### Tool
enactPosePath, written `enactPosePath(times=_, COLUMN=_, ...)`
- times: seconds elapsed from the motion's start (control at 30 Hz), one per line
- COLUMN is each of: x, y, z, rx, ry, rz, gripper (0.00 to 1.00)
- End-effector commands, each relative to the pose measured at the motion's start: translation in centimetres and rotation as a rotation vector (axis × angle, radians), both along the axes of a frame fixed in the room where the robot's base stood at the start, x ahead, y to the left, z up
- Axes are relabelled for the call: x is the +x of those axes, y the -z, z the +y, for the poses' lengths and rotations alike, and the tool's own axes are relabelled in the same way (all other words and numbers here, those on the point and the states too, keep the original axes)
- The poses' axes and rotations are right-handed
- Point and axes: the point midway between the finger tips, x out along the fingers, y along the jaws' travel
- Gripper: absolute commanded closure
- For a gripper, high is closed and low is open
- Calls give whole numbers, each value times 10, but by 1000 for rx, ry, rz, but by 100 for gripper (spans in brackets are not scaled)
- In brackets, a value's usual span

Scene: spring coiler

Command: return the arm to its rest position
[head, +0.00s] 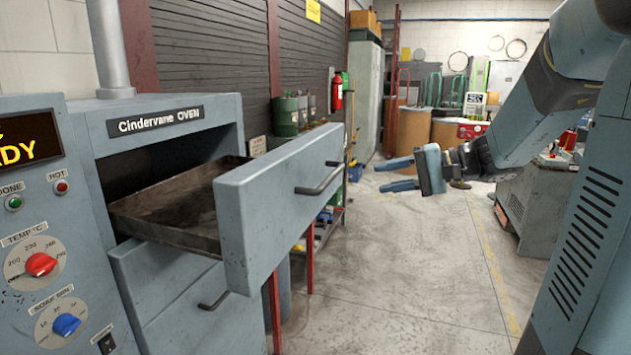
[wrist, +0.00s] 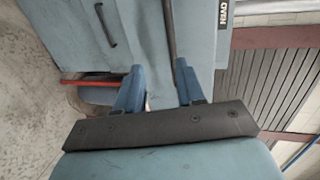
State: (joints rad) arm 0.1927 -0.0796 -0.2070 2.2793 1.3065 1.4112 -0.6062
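My gripper (head: 381,177) is at the right of the head view, at the end of my blue-grey arm (head: 535,115). Its two blue fingers are spread with nothing between them, and they point left toward the oven. The gripper is apart from the pulled-out oven drawer (head: 270,205) and its dark bar handle (head: 320,180). In the wrist view my open gripper (wrist: 158,66) faces the blue drawer fronts. One dark handle (wrist: 169,32) shows beyond the fingers and another (wrist: 105,25) lies to the left.
The Cindervane oven (head: 160,118) stands at left, with its drawer's tray (head: 170,215) out and empty. A lower drawer handle (head: 213,300) is below. A grey machine (head: 530,205) stands behind my arm at right. The concrete floor (head: 415,270) between is clear.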

Motion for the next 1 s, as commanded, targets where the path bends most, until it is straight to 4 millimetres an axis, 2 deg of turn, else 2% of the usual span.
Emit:
enactPosePath(times=0.1, x=-34, y=6, z=18, rx=-128, ry=-62, rz=35, gripper=62)
enactPosePath(times=0.23, x=-74, y=18, z=29, rx=-306, ry=-115, rz=72, gripper=62)
enactPosePath(times=0.37, x=-108, y=31, z=30, rx=-493, ry=-142, rz=82, gripper=62)
enactPosePath(times=0.5, x=-140, y=41, z=23, rx=-699, ry=-147, rz=64, gripper=62)
enactPosePath(times=0.7, x=-173, y=48, z=2, rx=-985, ry=-110, rz=-14, gripper=62)
enactPosePath(times=1.0, x=-193, y=41, z=-25, rx=-1267, ry=-25, rz=-160, gripper=62)
